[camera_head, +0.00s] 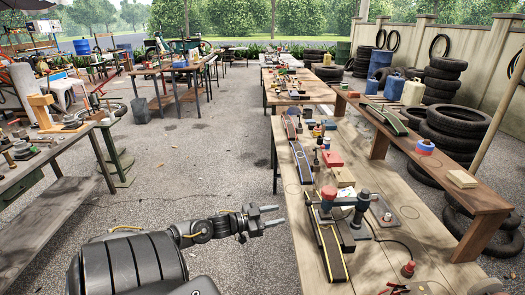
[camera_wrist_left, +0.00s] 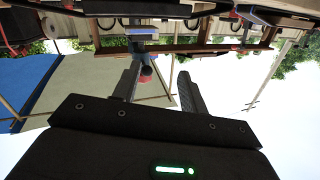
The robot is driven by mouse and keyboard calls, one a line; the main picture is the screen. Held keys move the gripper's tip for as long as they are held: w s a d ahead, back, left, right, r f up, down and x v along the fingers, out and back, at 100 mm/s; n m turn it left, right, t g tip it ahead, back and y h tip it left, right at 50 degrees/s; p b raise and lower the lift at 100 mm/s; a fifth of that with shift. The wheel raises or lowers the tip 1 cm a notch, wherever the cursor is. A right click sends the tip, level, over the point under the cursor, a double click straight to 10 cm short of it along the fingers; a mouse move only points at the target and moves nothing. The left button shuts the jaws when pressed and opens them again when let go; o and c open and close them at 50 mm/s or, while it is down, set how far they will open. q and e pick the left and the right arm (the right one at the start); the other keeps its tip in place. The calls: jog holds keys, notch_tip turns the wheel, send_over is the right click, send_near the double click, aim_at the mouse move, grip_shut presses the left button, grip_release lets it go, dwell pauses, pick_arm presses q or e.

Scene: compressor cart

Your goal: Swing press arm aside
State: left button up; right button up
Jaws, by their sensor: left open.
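The press (camera_head: 362,203) stands on the right-hand workbench, a dark upright post with a horizontal arm. The press arm (camera_head: 345,202) reaches left from the post and ends in a red-topped head (camera_head: 328,192) above a dark strip (camera_head: 332,250) on the bench. My left gripper (camera_head: 270,216) is open and empty, to the left of the bench edge, apart from the press. In the left wrist view, a small red part (camera_wrist_left: 146,73) shows between the open fingers, farther off; I cannot tell if it is the press head. My right gripper is not in view.
The workbench (camera_head: 420,235) holds a red knob-like item (camera_head: 407,269) with a cable, a red box (camera_head: 332,158) and several small parts. A plank shelf (camera_head: 440,165) runs along the right, near stacked tyres (camera_head: 455,125). The paved floor (camera_head: 210,170) left of the bench is clear.

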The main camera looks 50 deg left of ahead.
pick_arm(q)
jog(key=s+a+f+n+y, duration=0.1)
jog(key=f, duration=0.5)
jog(key=s+a+f+n+g+y, duration=0.1)
jog(key=s+f+y, duration=0.1)
jog(key=f, duration=0.3)
jog(key=shift+a+f+g+y, duration=0.25)
jog(key=shift+f+g+y, duration=0.05)
jog(key=shift+f, duration=0.1)
jog(key=shift+s, duration=0.1)
